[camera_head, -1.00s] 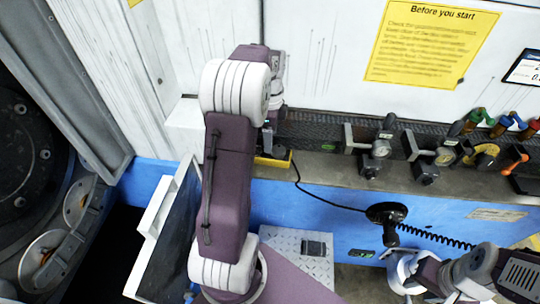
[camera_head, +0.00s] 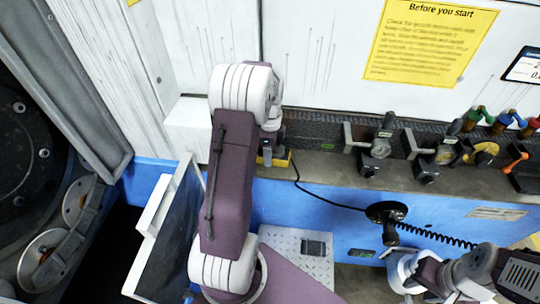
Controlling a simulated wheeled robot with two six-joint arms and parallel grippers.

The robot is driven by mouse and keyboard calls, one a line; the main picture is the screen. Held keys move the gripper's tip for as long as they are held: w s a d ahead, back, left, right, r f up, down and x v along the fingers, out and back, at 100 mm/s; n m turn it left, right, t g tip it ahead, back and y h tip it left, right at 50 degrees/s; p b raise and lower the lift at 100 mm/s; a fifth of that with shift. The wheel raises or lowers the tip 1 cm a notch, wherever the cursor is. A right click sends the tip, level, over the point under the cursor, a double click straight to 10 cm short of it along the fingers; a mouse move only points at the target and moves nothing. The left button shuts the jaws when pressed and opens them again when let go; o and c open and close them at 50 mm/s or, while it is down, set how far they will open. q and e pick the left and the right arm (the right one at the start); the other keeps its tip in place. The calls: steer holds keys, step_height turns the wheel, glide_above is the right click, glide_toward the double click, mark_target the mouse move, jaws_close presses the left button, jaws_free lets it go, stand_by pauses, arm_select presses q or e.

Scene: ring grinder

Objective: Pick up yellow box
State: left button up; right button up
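A small yellow box (camera_head: 283,162) sits on the grey ledge, left of the middle of the head view. My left arm reaches up from the bottom, and its elbow and forearm hide part of that area. My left gripper (camera_head: 268,150) points down at the yellow box, its fingers overlapping the box's left part. I cannot tell whether the fingers touch it or are closed. My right gripper (camera_head: 520,274) is at the bottom right corner, far from the box. Its dark vented body shows, but its fingers cannot be made out.
Several valves and gauges (camera_head: 378,148) stand along the ledge to the right. A black handset (camera_head: 390,222) with a coiled cord hangs on the blue front. An open panel door (camera_head: 178,230) is left of my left arm. A yellow notice (camera_head: 430,40) is on the white wall.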

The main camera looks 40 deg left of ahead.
arm_select(q)
jaws_close()
steer(key=shift+r, duration=0.1)
step_height(320, 180, up, 18)
steer(key=p, duration=0.2)
